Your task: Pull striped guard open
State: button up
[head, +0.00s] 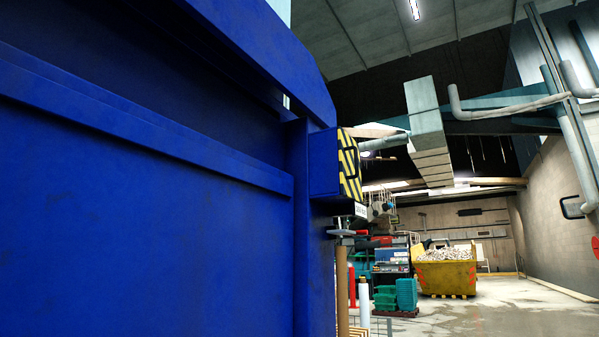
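The striped guard (350,168) is a small panel with yellow and black diagonal stripes. It sits on the right end of a blue box-like housing at the edge of a large blue machine (150,220). A dark handle-like outline shows on its striped face. The guard appears closed against the housing, but I see it at a steep angle and cannot be sure. My gripper is not in view.
The blue machine fills the left half of the view. A yellow skip (446,278) with pale contents stands at the back. Teal crates (406,294) are stacked before it. The floor (500,318) at the lower right is clear. A grey duct (427,130) hangs above.

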aim_at(357, 165)
jog(key=z, duration=0.35)
jog(key=i, duration=0.75)
jog(key=z, duration=0.55)
jog(key=i, duration=1.55)
jog(key=u, duration=0.7)
